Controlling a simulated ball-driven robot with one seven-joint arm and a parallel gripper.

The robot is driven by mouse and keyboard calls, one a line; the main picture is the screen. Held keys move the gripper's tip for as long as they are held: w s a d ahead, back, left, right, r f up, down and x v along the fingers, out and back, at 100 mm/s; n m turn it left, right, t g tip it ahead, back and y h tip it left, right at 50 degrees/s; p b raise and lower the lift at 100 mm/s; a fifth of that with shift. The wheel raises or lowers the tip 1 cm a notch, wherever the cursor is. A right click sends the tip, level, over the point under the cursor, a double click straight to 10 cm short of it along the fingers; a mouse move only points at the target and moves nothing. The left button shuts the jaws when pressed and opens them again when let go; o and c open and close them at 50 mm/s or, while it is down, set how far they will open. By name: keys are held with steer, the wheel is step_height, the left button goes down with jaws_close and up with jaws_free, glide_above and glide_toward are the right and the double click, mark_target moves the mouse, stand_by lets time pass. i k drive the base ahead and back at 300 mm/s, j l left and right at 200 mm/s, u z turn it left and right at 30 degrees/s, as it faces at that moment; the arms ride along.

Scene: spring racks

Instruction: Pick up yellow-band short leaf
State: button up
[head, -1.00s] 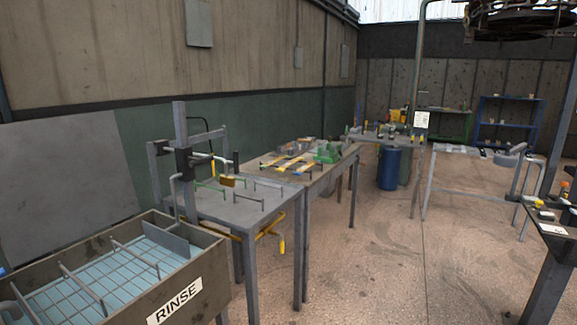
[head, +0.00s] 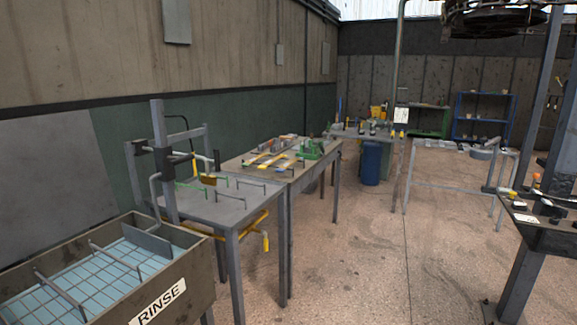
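Several flat leaves lie on the middle work table (head: 308,178) in the head view, some with yellow and blue parts. A yellow-marked leaf (head: 276,161) lies near the table's middle, but it is too small to tell whether it is the yellow-band short leaf. A green fixture (head: 312,149) stands at the far right of that table. My gripper is not in view.
A rinse tank (head: 190,293) stands at the front left, beside a grey table (head: 222,212) with upright pegs and a post frame. A blue barrel (head: 371,164) stands farther back. A dark bench (head: 545,238) is at the right. The floor between is clear.

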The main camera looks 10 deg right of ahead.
mark_target(264, 165)
steer(key=i+l, duration=0.15)
steer(key=i, duration=0.35)
steer(key=i+l+u, duration=0.1)
steer(key=i, duration=0.45)
steer(key=i+l, duration=0.2)
steer(key=i, duration=0.3)
steer(key=i+l, duration=0.15)
steer(key=i, duration=0.4)
steer(key=u, duration=0.05)
